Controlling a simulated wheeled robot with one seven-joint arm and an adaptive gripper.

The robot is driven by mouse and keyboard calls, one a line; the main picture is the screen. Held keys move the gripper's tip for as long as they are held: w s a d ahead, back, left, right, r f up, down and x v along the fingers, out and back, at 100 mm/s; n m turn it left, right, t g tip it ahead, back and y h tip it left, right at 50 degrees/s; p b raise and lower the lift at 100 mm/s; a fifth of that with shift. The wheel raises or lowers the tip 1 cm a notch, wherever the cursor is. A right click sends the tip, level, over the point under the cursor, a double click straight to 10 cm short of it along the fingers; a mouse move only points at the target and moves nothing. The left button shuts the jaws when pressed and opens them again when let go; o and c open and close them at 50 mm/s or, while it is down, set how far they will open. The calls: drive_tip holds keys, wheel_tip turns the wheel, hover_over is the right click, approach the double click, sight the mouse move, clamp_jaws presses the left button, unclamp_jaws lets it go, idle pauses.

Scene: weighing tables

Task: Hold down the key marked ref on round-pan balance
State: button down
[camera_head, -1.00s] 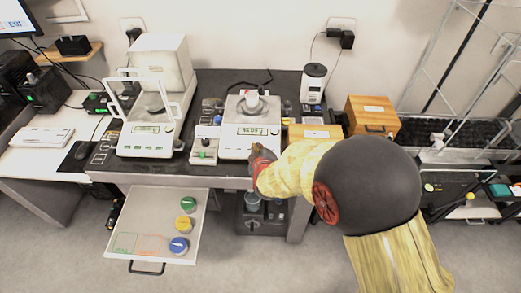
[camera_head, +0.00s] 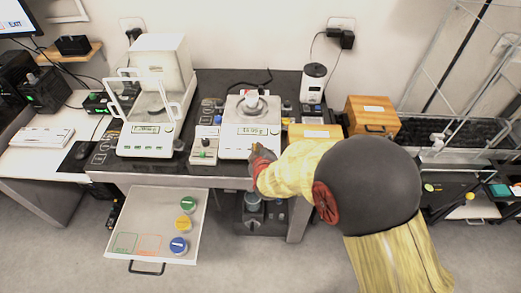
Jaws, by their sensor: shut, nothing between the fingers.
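The round-pan balance (camera_head: 236,143) is the white balance in the middle of the dark table, with a lit display (camera_head: 252,131). My gripper (camera_head: 256,149) is shut and empty at the right part of the balance's front edge, by the key row. The key marked ref cannot be made out at this size, and my gripper and arm hide part of the front right. I cannot tell whether the fingertips touch a key.
A balance with a glass draft shield (camera_head: 146,140) stands to the left, with a small control box (camera_head: 204,146) between. Wooden boxes (camera_head: 371,116) stand to the right. An open drawer (camera_head: 150,205) with several coloured round lids juts out at the front left.

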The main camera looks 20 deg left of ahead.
drive_tip(key=shift+r, duration=0.1)
idle(0.7)
drive_tip(key=shift+s+r+p, duration=0.25)
drive_tip(key=shift+r+p, duration=0.45)
drive_tip(key=shift+p, duration=0.05)
drive_tip(key=r+p, duration=0.2)
drive_tip(key=s+r+p, duration=0.1)
drive_tip(key=r+p, duration=0.1)
drive_tip(key=shift+s+d+r, duration=0.2)
drive_tip(key=shift+r, duration=0.15)
idle(0.5)
